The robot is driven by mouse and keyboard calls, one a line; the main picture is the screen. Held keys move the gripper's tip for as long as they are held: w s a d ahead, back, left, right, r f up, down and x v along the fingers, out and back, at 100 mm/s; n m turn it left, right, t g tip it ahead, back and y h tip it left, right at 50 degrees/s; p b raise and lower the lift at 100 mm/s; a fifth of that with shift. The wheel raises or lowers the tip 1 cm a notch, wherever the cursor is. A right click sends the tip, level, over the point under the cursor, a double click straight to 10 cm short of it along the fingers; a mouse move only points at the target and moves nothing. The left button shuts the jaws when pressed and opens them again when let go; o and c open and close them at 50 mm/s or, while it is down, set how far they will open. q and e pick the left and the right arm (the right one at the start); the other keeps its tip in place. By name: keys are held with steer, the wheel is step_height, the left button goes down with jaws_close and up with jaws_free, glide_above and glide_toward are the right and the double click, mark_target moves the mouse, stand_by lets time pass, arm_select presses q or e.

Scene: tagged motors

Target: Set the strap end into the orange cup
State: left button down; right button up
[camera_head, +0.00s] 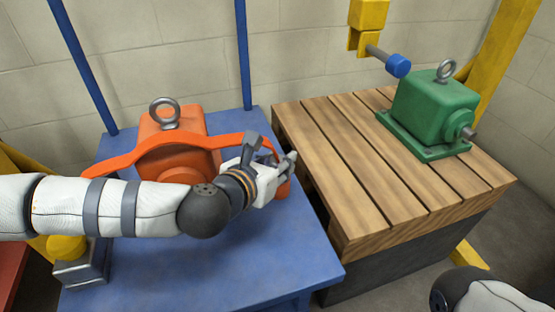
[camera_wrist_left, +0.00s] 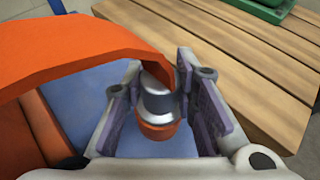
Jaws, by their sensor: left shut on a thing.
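The orange strap (camera_head: 120,163) arches over the orange motor (camera_head: 170,133) on the blue table. In the left wrist view the strap (camera_wrist_left: 80,50) bends down to a silver and grey strap end (camera_wrist_left: 158,100). My left gripper (camera_head: 283,170) is shut on this strap end, and its purple-padded fingers also show in the left wrist view (camera_wrist_left: 160,105). The orange cup (camera_wrist_left: 158,131) shows directly below the strap end, between the fingers. I cannot tell whether the strap end is inside the cup or just above it. My right gripper is out of view.
The blue table (camera_head: 200,270) has free room in front. A wooden-topped bench (camera_head: 350,180) stands to the right, with a green motor (camera_head: 432,105) on it. A yellow bracket with a blue-tipped rod (camera_head: 398,66) hangs above. Blue posts (camera_head: 243,55) rise behind the table.

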arm_select(q)
steer(key=c, duration=1.3)
jaws_free()
steer(key=shift+r+p, duration=0.35)
steer(key=shift+r, duration=0.15)
steer(key=p+v, duration=0.3)
steer(key=v, duration=0.9)
steer(key=shift+f, duration=0.25)
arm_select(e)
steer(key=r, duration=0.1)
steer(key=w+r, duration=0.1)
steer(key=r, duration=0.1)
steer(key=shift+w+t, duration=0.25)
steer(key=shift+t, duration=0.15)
arm_select(q)
steer(key=shift+a, duration=0.1)
